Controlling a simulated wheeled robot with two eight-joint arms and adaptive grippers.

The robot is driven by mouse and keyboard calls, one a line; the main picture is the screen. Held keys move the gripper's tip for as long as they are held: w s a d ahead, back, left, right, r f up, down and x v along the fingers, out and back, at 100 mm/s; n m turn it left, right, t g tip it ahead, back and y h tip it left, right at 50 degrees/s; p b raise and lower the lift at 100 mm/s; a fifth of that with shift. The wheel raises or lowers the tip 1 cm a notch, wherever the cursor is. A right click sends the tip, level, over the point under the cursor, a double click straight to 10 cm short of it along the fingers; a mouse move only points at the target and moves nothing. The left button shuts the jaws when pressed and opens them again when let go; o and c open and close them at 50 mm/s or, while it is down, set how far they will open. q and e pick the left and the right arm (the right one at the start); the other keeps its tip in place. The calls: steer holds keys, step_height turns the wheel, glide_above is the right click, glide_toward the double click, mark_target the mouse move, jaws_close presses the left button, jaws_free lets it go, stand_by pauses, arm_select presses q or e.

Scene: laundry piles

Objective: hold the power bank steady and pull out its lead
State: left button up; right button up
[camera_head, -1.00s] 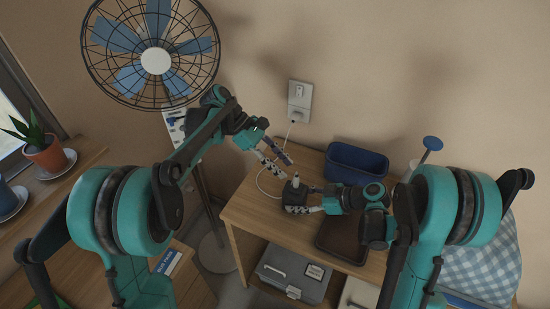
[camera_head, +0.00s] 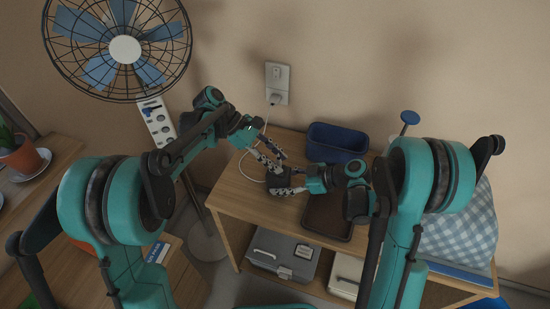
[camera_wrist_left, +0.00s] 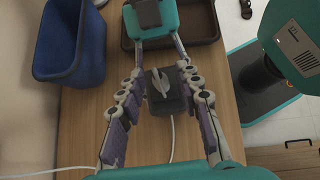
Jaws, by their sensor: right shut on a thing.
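The power bank (camera_wrist_left: 176,104) is a dark block on the wooden table top, with a pale upright piece (camera_wrist_left: 161,83) on its top. In the head view it is a small dark shape, partly hidden by my grippers. A white lead (camera_wrist_left: 172,140) shows at its near side in the left wrist view and bends away left. My right gripper (camera_head: 280,184) is shut on the power bank, coming from the tray side. My left gripper (camera_head: 273,156) is open and close above the power bank, its fingers (camera_wrist_left: 160,98) apart on either side of it. Contact is unclear.
A blue bin (camera_head: 337,142) and a brown tray (camera_head: 328,216) are on the table. The lead runs to a wall socket (camera_head: 276,84). A fan (camera_head: 125,48) stands left. A grey case (camera_head: 282,252) is on the shelf below.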

arm_select(q)
jaws_close()
steer(key=shift+r, duration=0.15)
steer(key=shift+r, duration=3.35)
steer(key=w+a+f+n+t, duration=0.6)
steer(key=w+a+n, duration=0.2)
steer(key=a, duration=0.2)
steer(key=shift+w+f, duration=0.2)
steer(key=shift+f, duration=4.8)
